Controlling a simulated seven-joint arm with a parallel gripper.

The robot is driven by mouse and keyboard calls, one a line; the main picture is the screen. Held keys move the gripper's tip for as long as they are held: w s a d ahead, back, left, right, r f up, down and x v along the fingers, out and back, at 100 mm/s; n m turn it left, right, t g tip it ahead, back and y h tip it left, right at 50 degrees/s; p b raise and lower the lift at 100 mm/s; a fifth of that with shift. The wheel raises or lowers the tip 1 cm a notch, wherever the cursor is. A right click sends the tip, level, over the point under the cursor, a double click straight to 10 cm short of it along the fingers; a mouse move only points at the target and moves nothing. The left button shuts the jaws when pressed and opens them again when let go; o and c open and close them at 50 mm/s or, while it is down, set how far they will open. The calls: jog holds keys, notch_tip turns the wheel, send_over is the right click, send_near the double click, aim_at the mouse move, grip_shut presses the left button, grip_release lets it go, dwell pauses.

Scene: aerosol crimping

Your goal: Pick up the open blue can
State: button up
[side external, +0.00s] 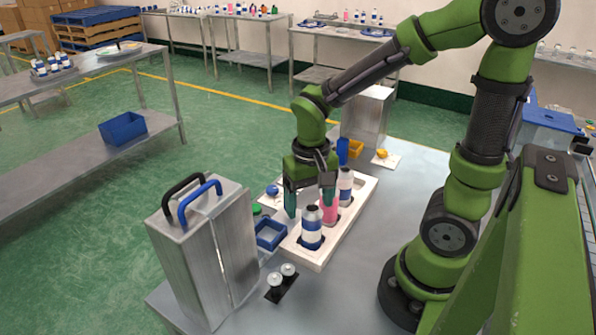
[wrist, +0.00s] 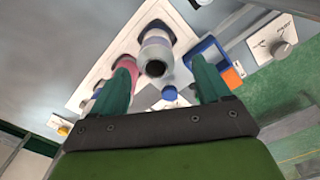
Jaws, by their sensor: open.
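A white can (side external: 311,230) with a blue band and a dark open mouth stands upright at the near end of the white tray (side external: 318,262). A similar open can (wrist: 156,52) shows in the wrist view, between the fingers in the picture with its mouth towards the camera. My gripper (side external: 309,200) is open and empty, pointing down over the tray. Its green fingers (wrist: 165,85) are apart. In the side view they show beside and behind the near can's top; whether they touch it I cannot tell.
A pink can (side external: 329,207) and another white-and-blue can (side external: 345,187) stand behind in the tray, close to the gripper. A blue bin (side external: 270,236) sits left of the tray. A metal box with handles (side external: 205,255) stands at front left. A black plate with knobs (side external: 280,285) lies in front.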

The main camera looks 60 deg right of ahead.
aim_at(313, 211)
jog(key=f, duration=0.5)
jog(key=shift+s+f, duration=0.1)
jog(key=shift+s, duration=0.25)
jog(key=shift+c, duration=0.2)
